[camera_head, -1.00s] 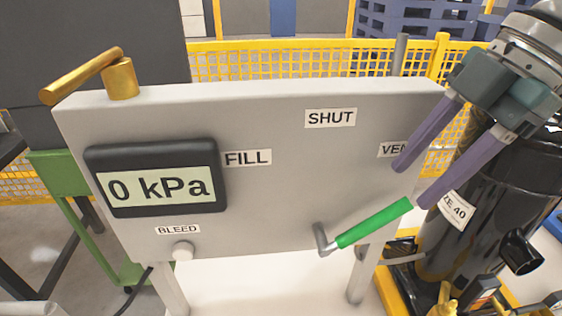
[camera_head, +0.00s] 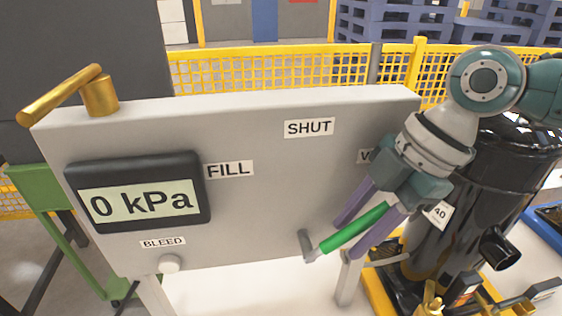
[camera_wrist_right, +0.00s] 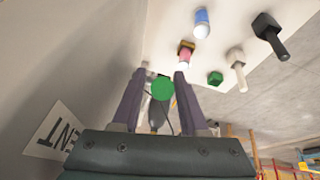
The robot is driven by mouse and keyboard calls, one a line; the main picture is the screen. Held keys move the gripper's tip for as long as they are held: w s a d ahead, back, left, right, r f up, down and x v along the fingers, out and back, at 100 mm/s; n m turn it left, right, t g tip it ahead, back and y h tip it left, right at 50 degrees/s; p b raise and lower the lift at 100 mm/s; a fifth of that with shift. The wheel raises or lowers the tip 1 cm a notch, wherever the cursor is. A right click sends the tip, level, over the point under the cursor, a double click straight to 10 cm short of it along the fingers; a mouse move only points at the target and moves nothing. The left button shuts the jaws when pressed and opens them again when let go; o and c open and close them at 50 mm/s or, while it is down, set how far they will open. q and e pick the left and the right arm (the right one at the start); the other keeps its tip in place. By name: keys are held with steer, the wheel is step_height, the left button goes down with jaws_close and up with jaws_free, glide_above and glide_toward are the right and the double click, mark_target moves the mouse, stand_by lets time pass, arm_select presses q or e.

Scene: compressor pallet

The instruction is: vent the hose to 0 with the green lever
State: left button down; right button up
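The green lever (camera_head: 352,229) slants up to the right from its grey pivot (camera_head: 308,246) on the front of the grey panel (camera_head: 265,215). The display (camera_head: 140,203) reads 0 kPa. My right gripper (camera_head: 349,237) is open, its purple fingers on either side of the lever. In the right wrist view the lever's round green end (camera_wrist_right: 161,88) shows between the fingers (camera_wrist_right: 160,74), with gaps beside it. The VENT label (camera_head: 366,156) is mostly hidden behind my right gripper; part of it shows in the wrist view (camera_wrist_right: 52,138). My left gripper is out of view.
FILL (camera_head: 230,169) and SHUT (camera_head: 309,128) labels are on the panel. A BLEED knob (camera_head: 169,264) is at its lower left, and a brass handle (camera_head: 62,93) stands on its top left. A black tank (camera_head: 477,205) stands close on the right. A yellow fence (camera_head: 270,72) runs behind.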

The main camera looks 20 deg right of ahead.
jaws_close()
stand_by(1.1)
